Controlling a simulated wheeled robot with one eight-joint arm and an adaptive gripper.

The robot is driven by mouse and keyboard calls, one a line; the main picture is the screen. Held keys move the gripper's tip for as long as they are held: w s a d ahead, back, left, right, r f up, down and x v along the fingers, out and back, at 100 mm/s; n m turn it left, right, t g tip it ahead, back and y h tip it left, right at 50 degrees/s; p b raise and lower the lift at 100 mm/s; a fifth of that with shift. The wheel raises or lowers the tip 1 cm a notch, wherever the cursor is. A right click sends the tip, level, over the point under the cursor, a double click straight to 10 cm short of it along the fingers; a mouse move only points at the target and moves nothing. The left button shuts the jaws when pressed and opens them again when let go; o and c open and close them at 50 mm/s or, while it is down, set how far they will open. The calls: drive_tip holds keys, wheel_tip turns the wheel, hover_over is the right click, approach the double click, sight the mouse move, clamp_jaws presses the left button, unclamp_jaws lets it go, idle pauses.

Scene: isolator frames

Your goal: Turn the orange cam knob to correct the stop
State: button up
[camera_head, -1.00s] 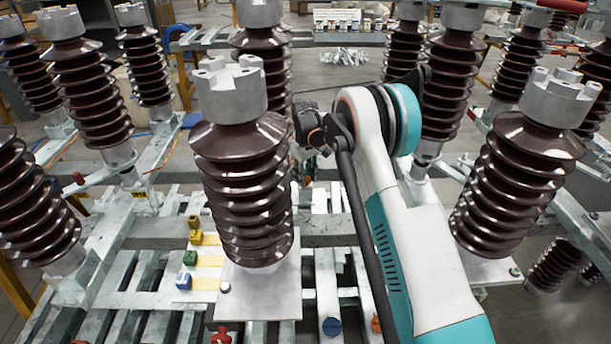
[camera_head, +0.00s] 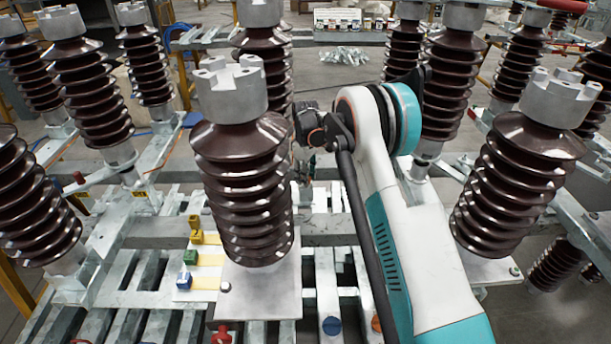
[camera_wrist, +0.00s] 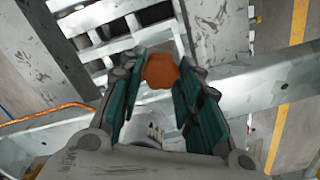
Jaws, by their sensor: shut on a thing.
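The orange cam knob (camera_wrist: 160,71) is between the tips of my gripper's teal fingers in the wrist view. My gripper (camera_wrist: 163,80) is shut on it, with a finger on each side. A pale rounded part (camera_wrist: 155,128) shows between the fingers, nearer the palm. In the head view my gripper is mostly hidden behind the front brown insulator (camera_head: 243,185) and my own arm. An orange piece (camera_head: 376,324) shows low in the head view beside my arm; I cannot tell whether it is the same knob.
Tall ribbed brown insulators with grey caps, such as the right one (camera_head: 515,185), crowd both sides of my arm. Below are slatted metal frames (camera_head: 150,300). A blue knob (camera_head: 332,326), a red part (camera_head: 221,335) and small yellow, green and blue pieces sit on them.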

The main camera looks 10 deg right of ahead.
drive_tip(key=o, duration=1)
drive_tip(key=shift+o, duration=0.2)
wheel_tip(320, 180, up, 12)
